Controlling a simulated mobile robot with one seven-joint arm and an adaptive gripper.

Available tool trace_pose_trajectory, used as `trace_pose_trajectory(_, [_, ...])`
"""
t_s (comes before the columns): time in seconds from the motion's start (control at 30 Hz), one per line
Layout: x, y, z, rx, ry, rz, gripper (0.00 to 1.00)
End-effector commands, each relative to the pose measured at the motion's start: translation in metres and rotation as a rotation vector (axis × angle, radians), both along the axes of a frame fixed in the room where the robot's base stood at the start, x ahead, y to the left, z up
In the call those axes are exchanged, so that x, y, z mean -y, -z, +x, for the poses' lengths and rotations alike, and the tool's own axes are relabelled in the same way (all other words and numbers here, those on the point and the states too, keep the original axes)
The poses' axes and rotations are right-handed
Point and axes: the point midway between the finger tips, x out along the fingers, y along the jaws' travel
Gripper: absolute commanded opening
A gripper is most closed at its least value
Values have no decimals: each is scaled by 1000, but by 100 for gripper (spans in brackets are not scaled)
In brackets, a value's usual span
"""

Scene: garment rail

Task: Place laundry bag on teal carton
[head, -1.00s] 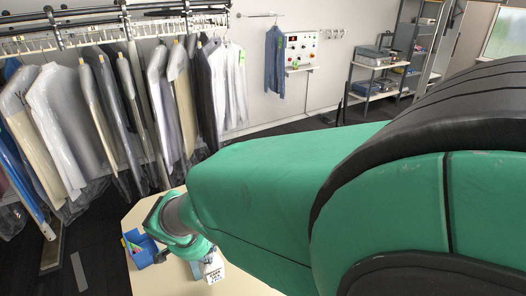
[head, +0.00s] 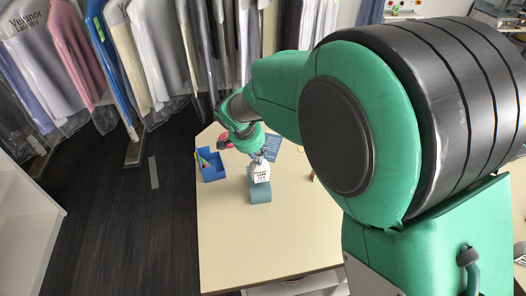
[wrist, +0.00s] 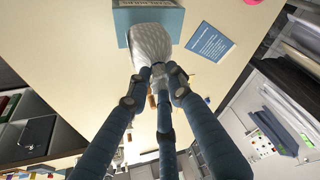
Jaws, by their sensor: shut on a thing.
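The white laundry bag (head: 261,173) with dark print hangs from my gripper (head: 260,155), which is shut on its gathered top. In the wrist view the bag (wrist: 150,42) spreads out beyond my closed fingers (wrist: 158,72). The teal carton (head: 260,193) stands on the table, and the bag overlaps its upper part in the head view. In the wrist view the carton (wrist: 122,18) is at the top edge, partly hidden behind the bag. I cannot tell whether the bag touches the carton.
The pale table (head: 240,250) is clear toward its front. A blue bin (head: 211,168) with pens stands to the left. A printed blue card (wrist: 208,43) lies near the carton, and a pink-red item (head: 225,141) lies behind. Bagged garments (head: 150,50) hang beyond the table.

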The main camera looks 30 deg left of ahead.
Motion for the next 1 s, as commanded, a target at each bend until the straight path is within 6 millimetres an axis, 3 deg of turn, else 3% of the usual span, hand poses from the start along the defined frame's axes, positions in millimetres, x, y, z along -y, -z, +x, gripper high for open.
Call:
trace_pose_trajectory(0.2, [-14, 1, 12, 1, -1, 2, 0])
trace_pose_trajectory(0.63, [-15, 2, 14, 0, 0, 0, 0])
trace_pose_trajectory(1.0, [-15, 35, 13, -1, 0, -1, 0])
